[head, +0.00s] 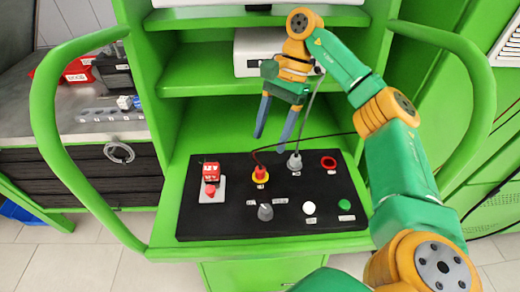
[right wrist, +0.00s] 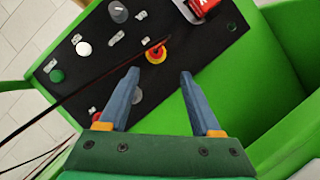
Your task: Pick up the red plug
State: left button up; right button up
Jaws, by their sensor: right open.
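The red plug (head: 260,173) sits in a yellow ring on the black panel (head: 225,225), with a thin dark red cable running from it. It also shows in the right wrist view (right wrist: 156,53), just beyond the fingertips. My right gripper (head: 270,142) is open and empty, pointing down above the back of the panel, apart from the plug. In the right wrist view its two blue fingers (right wrist: 160,74) are spread with the plug ahead between their lines. My left gripper is not in view.
A grey plug (head: 294,162) with a dark cable stands right of the red plug. Green cart rails (head: 45,130) flank the panel.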

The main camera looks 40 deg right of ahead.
aim_at(260, 169)
jog(key=a+f, duration=0.1)
jog(key=s+a+f, duration=0.1)
jog(key=f, duration=0.1)
jog(key=s+a+f+p, duration=0.1)
jog(key=a+f, duration=0.1)
jog(key=shift+s+f, duration=0.1)
jog(key=shift+d+f, duration=0.1)
jog(key=shift+f, duration=0.15)
jog(key=shift+w+d+f, duration=0.1)
jog(key=shift+w, duration=0.2)
jog(key=shift+c, duration=0.4)
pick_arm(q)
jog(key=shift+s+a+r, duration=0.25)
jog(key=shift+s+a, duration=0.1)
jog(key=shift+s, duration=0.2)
pick_arm(e)
jog(key=shift+s, duration=0.1)
grip_shut()
